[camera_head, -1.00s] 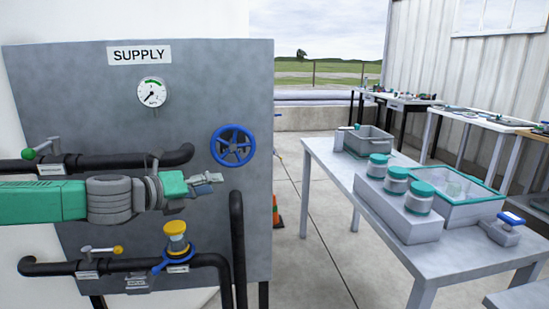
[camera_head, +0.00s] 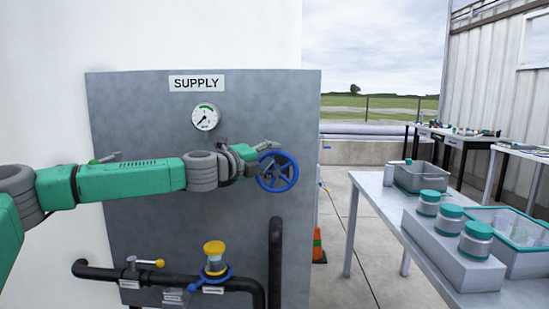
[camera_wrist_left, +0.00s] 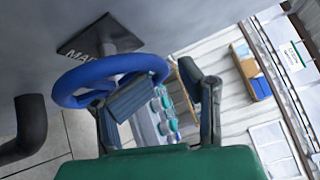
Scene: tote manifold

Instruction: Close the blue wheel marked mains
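The blue wheel (camera_head: 278,171) is on the right side of the grey supply panel (camera_head: 150,115). In the left wrist view the blue wheel (camera_wrist_left: 85,82) stands out from the panel in front of a dark plate (camera_wrist_left: 88,42) on which "MA" can be read. My left gripper (camera_head: 268,150) is at the wheel's upper left edge. In the left wrist view my left gripper (camera_wrist_left: 170,85) has its fingers spread apart, one overlapping the rim and the other to the right of it. Whether a finger touches the rim I cannot tell. My right gripper is not in view.
A pressure gauge (camera_head: 205,117) sits above my arm. A yellow-topped valve with a blue ring (camera_head: 214,258) and a yellow-tipped lever (camera_head: 150,262) are on the lower pipe. A vertical black pipe (camera_head: 275,265) stands below the wheel. A table (camera_head: 372,190) with jars is at right.

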